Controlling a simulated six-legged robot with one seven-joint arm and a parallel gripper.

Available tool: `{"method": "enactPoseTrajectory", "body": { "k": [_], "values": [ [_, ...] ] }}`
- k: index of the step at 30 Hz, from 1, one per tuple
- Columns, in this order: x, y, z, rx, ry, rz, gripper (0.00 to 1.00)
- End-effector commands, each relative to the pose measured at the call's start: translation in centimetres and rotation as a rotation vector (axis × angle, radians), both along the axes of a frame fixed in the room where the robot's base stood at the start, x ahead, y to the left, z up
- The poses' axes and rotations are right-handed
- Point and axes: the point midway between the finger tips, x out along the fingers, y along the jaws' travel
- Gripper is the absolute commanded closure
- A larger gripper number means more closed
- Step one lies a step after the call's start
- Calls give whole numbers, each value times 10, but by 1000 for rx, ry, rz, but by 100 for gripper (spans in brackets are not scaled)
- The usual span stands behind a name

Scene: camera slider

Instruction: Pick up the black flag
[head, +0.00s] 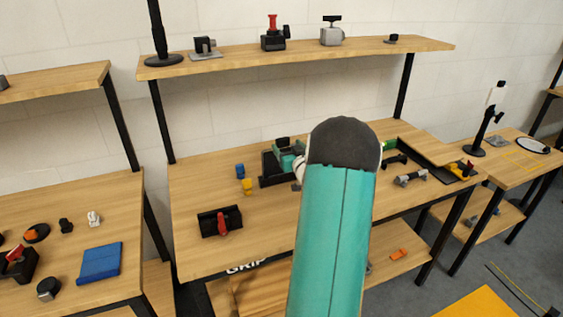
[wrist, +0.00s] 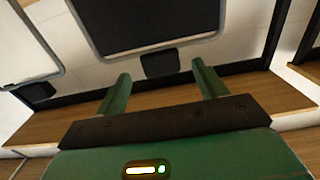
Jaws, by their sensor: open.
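A dark panel with a pale rim (wrist: 145,22), which may be the black flag, fills the top middle of the wrist view. A small black block (wrist: 160,64) sits below its lower edge. My gripper (wrist: 160,73) is open, with its two green fingers apart and nothing held between them. The block appears between the fingertips, but I cannot tell how far beyond them it is. In the head view my teal arm hides the gripper, and I cannot pick out the flag there.
A second pale-rimmed panel (wrist: 22,45) stands at the left in the wrist view. The head view shows a wooden workbench (head: 185,255) with a black block with a red lever (head: 220,221) and small blue and yellow pieces. A shelf (head: 230,63) with camera parts runs above.

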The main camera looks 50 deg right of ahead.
Motion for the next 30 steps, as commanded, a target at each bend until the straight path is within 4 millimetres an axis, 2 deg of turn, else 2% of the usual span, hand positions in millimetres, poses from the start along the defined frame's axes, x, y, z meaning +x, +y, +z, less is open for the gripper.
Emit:
{"method": "enactPoseTrajectory", "body": {
  "k": [7,15,23,26,30],
  "values": [
    [20,-8,0,0,-1,2,29],
    [54,-25,1,1,-1,3,29],
    [57,-27,2,0,0,2,29],
    [57,-27,2,0,0,2,45],
    [57,-27,2,0,0,2,72]
  ]
}}
